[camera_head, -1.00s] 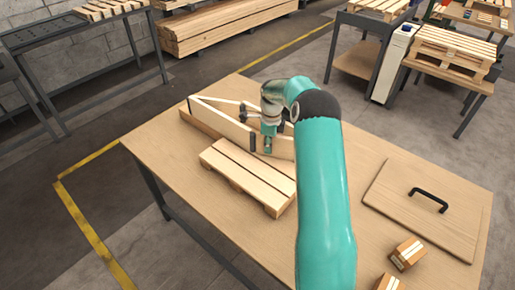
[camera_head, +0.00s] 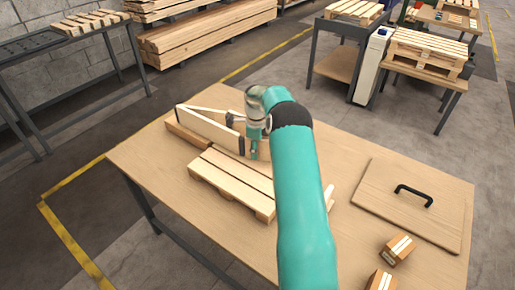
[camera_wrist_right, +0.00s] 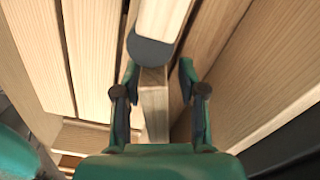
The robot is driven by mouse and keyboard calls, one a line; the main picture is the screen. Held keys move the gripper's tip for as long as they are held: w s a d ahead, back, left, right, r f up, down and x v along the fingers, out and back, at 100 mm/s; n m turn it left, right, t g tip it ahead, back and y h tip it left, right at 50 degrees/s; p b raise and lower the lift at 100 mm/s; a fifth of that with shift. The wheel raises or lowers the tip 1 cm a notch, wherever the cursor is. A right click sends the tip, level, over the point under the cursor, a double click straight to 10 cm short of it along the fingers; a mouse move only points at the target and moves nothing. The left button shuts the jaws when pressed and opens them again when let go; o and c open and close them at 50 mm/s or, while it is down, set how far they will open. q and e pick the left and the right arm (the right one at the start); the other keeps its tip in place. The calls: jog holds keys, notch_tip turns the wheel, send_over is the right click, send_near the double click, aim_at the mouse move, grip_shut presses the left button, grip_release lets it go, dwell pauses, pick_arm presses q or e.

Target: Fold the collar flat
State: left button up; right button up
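The wooden collar (camera_head: 207,130) stands on edge on the table, its boards meeting at an angle at the left corner with dark hinge pieces. Part of it is hidden behind my right arm; a pale board end (camera_head: 329,194) shows right of the arm. My right gripper (camera_head: 254,150) points down at the collar's front board. In the right wrist view its fingers (camera_wrist_right: 158,100) are apart on either side of a narrow board edge (camera_wrist_right: 154,107), with gaps visible. A dark rounded piece (camera_wrist_right: 150,48) lies just ahead of this edge. My left gripper is not in view.
A small slatted pallet (camera_head: 225,184) lies in front of the collar. A flat panel with a black handle (camera_head: 413,195) lies at the table's right, with two small wooden blocks (camera_head: 397,249) near the front. The table's (camera_head: 150,160) left end is clear.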

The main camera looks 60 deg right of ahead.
jog(key=shift+d, duration=0.1)
jog(key=shift+w+r, duration=0.1)
jog(key=shift+r, duration=3.85)
jog(key=shift+f, duration=0.15)
jog(key=shift+s+f, duration=0.15)
jog(key=shift+f, duration=1.8)
jog(key=shift+s+f, duration=0.1)
jog(key=shift+f, duration=1.8)
jog(key=shift+r, duration=0.25)
